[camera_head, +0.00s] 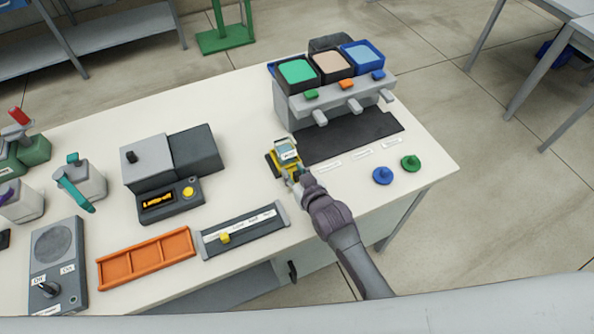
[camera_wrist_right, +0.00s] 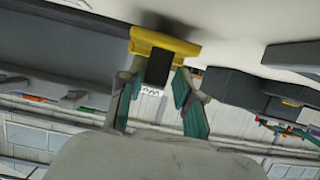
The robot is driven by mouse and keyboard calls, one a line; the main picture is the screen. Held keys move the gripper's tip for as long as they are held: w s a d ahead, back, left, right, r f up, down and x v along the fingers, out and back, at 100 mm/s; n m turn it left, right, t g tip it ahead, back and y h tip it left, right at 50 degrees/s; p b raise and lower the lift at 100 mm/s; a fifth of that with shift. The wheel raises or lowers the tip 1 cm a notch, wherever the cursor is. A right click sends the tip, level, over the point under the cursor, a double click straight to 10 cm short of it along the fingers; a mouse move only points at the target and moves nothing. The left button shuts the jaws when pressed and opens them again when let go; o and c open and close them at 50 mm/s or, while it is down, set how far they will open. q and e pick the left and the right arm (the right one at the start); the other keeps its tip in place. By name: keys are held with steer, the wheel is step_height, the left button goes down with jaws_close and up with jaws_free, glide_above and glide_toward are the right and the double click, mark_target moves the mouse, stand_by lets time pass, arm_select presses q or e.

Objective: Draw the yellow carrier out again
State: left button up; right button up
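The yellow carrier (camera_head: 273,163) is near the middle of the white table in the head view, just left of the dispenser's dark mat. A pale piece with a light label shows on it. My right gripper (camera_head: 293,174) comes from the lower right and meets the carrier's near side. In the right wrist view the yellow carrier (camera_wrist_right: 178,47) lies beyond the fingertips, and its dark grip (camera_wrist_right: 158,68) is between the two teal fingers (camera_wrist_right: 157,84), which appear closed on it. Whether the carrier touches the table cannot be told. My left gripper is not in view.
A grey dispenser (camera_head: 330,103) with coloured bins stands behind. A dark grey device (camera_head: 170,200) is left, with a slider panel (camera_head: 245,232) and an orange tray (camera_head: 147,258) in front. Blue (camera_head: 382,175) and green (camera_head: 410,163) knobs lie right. White table surface around the carrier's left is free.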

steer(key=shift+o, duration=0.5)
steer(key=shift+s+d, duration=0.1)
steer(key=shift+s, duration=0.05)
steer(key=v, duration=1.1)
steer(key=shift+s+r, duration=0.25)
steer(key=shift+s, duration=0.05)
steer(key=shift+d, duration=0.1)
